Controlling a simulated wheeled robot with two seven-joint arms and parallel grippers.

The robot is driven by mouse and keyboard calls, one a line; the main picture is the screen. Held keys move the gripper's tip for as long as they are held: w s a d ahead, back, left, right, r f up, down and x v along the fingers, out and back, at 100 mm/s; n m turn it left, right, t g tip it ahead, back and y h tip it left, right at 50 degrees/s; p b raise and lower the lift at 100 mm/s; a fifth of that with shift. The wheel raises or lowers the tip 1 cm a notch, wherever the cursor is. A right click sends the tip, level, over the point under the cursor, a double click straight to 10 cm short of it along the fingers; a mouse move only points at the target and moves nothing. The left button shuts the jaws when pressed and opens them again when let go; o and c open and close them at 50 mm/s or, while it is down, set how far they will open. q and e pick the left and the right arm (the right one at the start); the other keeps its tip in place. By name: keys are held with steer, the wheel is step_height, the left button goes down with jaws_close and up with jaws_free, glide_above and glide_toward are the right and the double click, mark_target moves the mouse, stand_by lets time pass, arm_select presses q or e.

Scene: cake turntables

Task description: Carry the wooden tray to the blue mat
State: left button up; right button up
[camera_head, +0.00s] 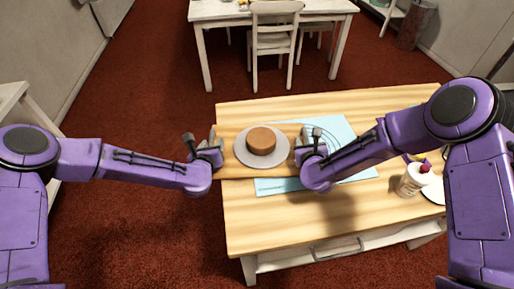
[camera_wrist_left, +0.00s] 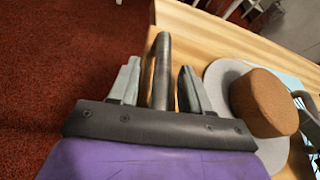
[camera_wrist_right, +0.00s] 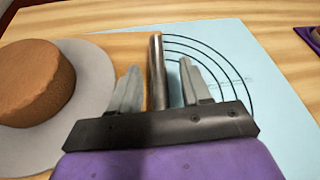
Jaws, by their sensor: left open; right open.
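The wooden tray (camera_head: 258,173) lies at the left of the table and carries a brown round cake (camera_head: 261,140) on a grey round stand (camera_head: 243,155). The tray's right part overlaps the light blue mat (camera_head: 345,135); I cannot tell whether it touches it. My left gripper (camera_head: 207,147) is open at the tray's left end, its fingers on either side of a dark upright handle (camera_wrist_left: 161,70). My right gripper (camera_head: 310,146) is open at the right end, its fingers either side of another handle (camera_wrist_right: 156,70). The tray's right end is partly hidden by my right gripper.
The mat bears dark curved lines. The wooden table's (camera_head: 275,225) front is clear. A white table (camera_head: 220,10) with chairs (camera_head: 270,45) stands behind on red carpet.

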arm_select(q)
steer(key=shift+c, duration=0.3)
arm_select(e)
steer(key=shift+c, duration=0.3)
arm_select(q)
jaws_close()
arm_select(e)
steer(key=shift+s, duration=0.1)
jaws_close()
arm_select(q)
steer(key=shift+s+d+r, duration=0.1)
arm_select(e)
steer(key=shift+a, duration=0.1)
arm_select(q)
steer(key=shift+r, duration=0.1)
arm_select(e)
steer(key=shift+r, duration=0.1)
